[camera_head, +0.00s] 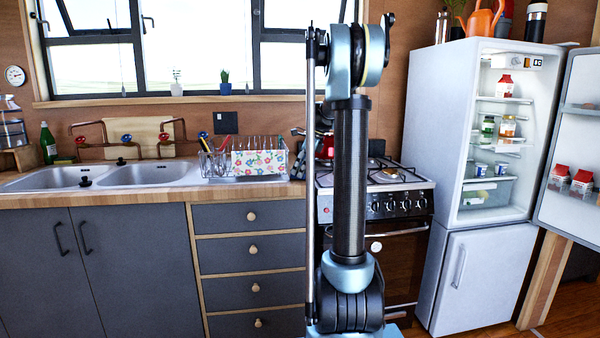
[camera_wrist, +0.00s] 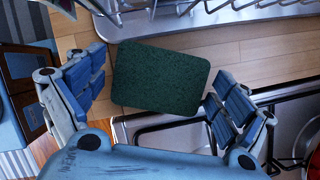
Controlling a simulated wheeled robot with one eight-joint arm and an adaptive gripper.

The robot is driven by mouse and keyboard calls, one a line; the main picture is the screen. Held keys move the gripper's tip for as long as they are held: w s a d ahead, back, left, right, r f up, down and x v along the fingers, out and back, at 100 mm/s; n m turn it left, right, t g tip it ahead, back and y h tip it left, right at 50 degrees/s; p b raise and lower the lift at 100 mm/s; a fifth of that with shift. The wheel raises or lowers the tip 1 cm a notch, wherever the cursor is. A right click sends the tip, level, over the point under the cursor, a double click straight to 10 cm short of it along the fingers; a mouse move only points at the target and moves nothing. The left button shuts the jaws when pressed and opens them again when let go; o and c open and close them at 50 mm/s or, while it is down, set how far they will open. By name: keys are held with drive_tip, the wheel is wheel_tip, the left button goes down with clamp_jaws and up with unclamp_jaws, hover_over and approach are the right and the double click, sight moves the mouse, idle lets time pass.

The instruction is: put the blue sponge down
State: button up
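In the wrist view a flat, rectangular pad (camera_wrist: 160,78) with a dark green top lies between my fingers; no blue face of the sponge shows. It appears to lie on the wooden countertop (camera_wrist: 225,50), its lower edge close to the stove's edge. My gripper (camera_wrist: 155,90) is spread wide around it. A narrow gap shows between the left finger and the pad; the right finger is at its lower right corner, and I cannot tell whether they touch. In the head view my arm hides the gripper and the pad.
A wire dish rack (camera_head: 245,158) stands on the counter left of my arm; its tray edge (camera_wrist: 190,20) borders the pad. The gas stove (camera_head: 385,185) is at the right. The fridge (camera_head: 435,130) stands open. A double sink (camera_head: 150,173) is farther left.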

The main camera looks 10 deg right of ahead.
drive_tip(key=shift+r, duration=0.1)
drive_tip(key=shift+r, duration=0.2)
drive_tip(key=v, duration=1.2)
drive_tip(key=s+a+f+n+h, duration=0.1)
drive_tip(key=s+a+f+n, duration=0.15)
drive_tip(key=s, duration=0.45)
drive_tip(key=s+a+f+n, duration=0.1)
drive_tip(key=s+f+n, duration=0.1)
drive_tip(key=s+n, duration=0.3)
drive_tip(key=s+f+n+h, duration=0.1)
drive_tip(key=s+f+n, duration=0.6)
drive_tip(key=s+f, duration=0.5)
drive_tip(key=s+f+n+h, duration=0.2)
drive_tip(key=s+f+n, duration=0.6)
drive_tip(key=s, duration=1)
wheel_tip(320, 180, down, 4)
drive_tip(key=shift+a+f, duration=0.2)
drive_tip(key=shift+a, duration=0.25)
drive_tip(key=shift+s, duration=0.1)
